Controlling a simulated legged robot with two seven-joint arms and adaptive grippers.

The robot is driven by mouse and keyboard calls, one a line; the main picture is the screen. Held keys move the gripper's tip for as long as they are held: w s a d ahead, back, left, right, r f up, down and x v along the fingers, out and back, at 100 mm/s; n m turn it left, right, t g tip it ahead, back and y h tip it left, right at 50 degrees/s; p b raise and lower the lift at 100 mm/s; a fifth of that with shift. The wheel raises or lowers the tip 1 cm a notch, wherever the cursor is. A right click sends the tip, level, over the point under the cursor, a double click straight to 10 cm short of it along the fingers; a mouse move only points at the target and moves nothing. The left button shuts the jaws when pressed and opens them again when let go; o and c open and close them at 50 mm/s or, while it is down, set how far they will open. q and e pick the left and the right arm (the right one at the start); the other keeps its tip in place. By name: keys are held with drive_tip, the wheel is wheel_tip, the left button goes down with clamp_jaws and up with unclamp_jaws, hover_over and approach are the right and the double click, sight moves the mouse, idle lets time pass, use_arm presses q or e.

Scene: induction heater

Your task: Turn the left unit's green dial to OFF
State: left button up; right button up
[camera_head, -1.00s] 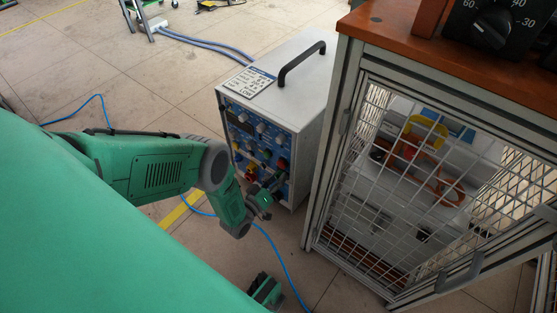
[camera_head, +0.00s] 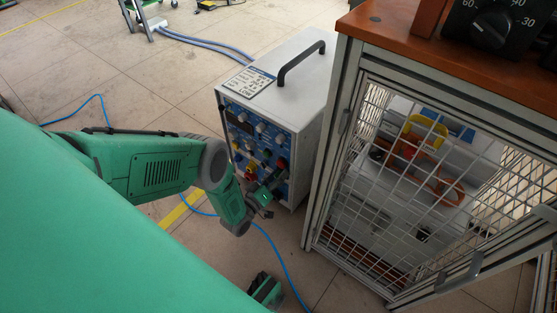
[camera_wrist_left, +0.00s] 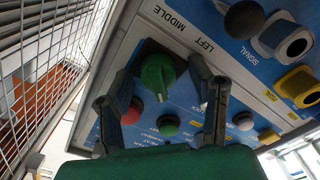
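The left unit is a white box (camera_head: 300,95) with a blue control panel (camera_head: 240,122) and a black handle on top. The green dial (camera_wrist_left: 158,75) sits on its panel near the words LEFT and MIDDLE in the left wrist view. Its pointer ridge lies roughly along the picture's vertical. My left gripper (camera_wrist_left: 160,64) is open, with one finger on each side of the dial and visible gaps between. In the head view my left gripper (camera_head: 268,192) is at the panel's lower right and covers part of it.
A wire-mesh cabinet (camera_head: 400,190) with an orange-brown top (camera_head: 380,20) stands close to the unit's right. A red knob (camera_wrist_left: 132,112) and a green button (camera_wrist_left: 168,125) are near the fingers. A blue cable (camera_head: 280,260) crosses the floor.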

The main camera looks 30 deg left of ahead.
use_arm(q)
drive_tip(key=shift+s+f, duration=0.1)
drive_tip(key=shift+s, duration=0.25)
drive_tip(key=s, duration=1.1)
drive_tip(key=shift+s+a, duration=0.2)
drive_tip(key=shift+a, duration=0.25)
drive_tip(key=shift+f, duration=0.1)
